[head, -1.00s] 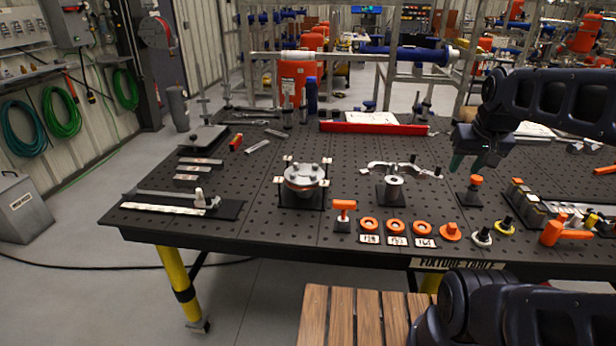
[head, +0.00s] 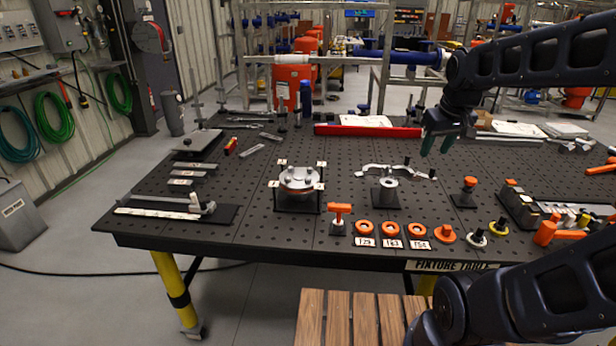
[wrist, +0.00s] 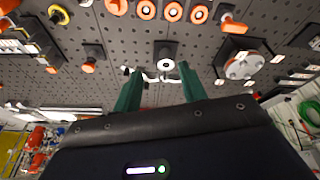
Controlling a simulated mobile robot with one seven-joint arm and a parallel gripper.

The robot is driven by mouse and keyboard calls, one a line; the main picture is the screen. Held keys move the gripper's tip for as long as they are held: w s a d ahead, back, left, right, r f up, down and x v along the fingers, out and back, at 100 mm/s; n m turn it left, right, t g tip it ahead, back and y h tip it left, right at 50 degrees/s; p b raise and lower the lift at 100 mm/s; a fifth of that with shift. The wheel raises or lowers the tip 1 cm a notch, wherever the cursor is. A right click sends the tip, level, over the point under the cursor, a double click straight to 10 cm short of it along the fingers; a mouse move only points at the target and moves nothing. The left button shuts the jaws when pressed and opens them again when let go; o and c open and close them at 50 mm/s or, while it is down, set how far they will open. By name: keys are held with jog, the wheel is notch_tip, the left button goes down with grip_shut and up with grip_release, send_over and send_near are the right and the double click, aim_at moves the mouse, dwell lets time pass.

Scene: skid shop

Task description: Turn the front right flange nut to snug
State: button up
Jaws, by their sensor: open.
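The round metal flange (head: 300,180) sits in a black stand on the fixture table, left of centre in the head view, with small white tags around it. It also shows at the right of the wrist view (wrist: 243,66). The nuts on it are too small to tell apart, and I cannot single out the front right one. My gripper (head: 440,146) is open and empty above the back right of the table, well to the right of the flange. Its two green fingers (wrist: 160,85) stand apart in the wrist view.
A silver part with a curved bar (head: 388,184) stands right of the flange.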

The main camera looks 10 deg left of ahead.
jog(key=w+a+n+g, duration=0.1)
jog(key=w+a+n, duration=0.3)
jog(key=w+a, duration=0.3)
jog(key=n+g, duration=0.3)
jog(key=n, duration=0.7)
send_over(308, 179)
notch_tip(308, 179, down, 11)
jog(key=shift+h, duration=0.3)
notch_tip(308, 179, down, 10)
jog(key=shift+w, duration=0.15)
grip_shut()
